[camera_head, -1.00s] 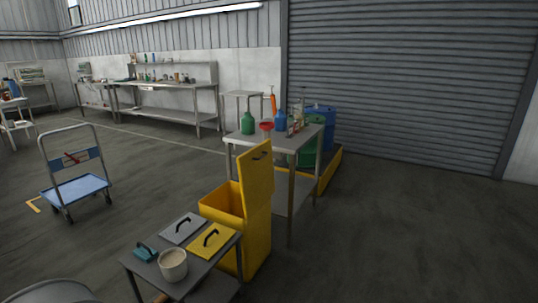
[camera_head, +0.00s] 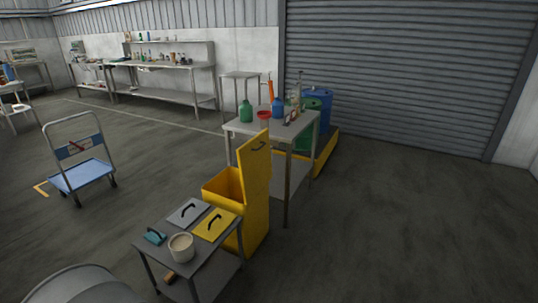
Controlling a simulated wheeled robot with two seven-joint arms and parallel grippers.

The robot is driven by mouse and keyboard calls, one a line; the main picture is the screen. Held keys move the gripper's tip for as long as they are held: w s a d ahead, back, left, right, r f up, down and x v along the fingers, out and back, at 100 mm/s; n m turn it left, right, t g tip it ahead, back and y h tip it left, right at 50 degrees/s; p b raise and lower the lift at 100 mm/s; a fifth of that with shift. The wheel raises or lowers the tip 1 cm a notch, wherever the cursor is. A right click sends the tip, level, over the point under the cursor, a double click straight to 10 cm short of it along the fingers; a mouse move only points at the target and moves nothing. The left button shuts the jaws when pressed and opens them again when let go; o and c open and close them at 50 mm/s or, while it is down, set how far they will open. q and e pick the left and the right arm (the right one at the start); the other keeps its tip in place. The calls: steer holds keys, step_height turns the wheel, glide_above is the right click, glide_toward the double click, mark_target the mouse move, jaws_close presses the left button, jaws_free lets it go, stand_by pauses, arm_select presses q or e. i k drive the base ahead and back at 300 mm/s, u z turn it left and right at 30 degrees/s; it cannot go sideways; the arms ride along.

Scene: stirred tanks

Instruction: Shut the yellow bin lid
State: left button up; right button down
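The yellow bin (camera_head: 257,215) stands on the floor near the middle of the head view, its top open. Its yellow lid (camera_head: 254,165) stands upright on the right side of the opening, with a dark handle near its top. Behind the bin is a metal table. Neither of my grippers shows in the view.
A low grey table (camera_head: 160,261) in front of the bin holds a grey plate (camera_head: 187,212), a yellow plate (camera_head: 215,224), a teal tool (camera_head: 155,236) and a pale bucket (camera_head: 181,247). A metal table (camera_head: 243,127) with bottles stands behind the bin. A blue cart (camera_head: 85,174) is left. Floor at right is clear.

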mark_target(254, 157)
steer(key=u, duration=0.05)
steer(key=k, duration=0.3)
steer(key=z, duration=0.65)
steer(key=i, duration=2.1)
steer(key=u, duration=1.5)
steer(key=i, duration=0.65)
steer(key=u, duration=0.55)
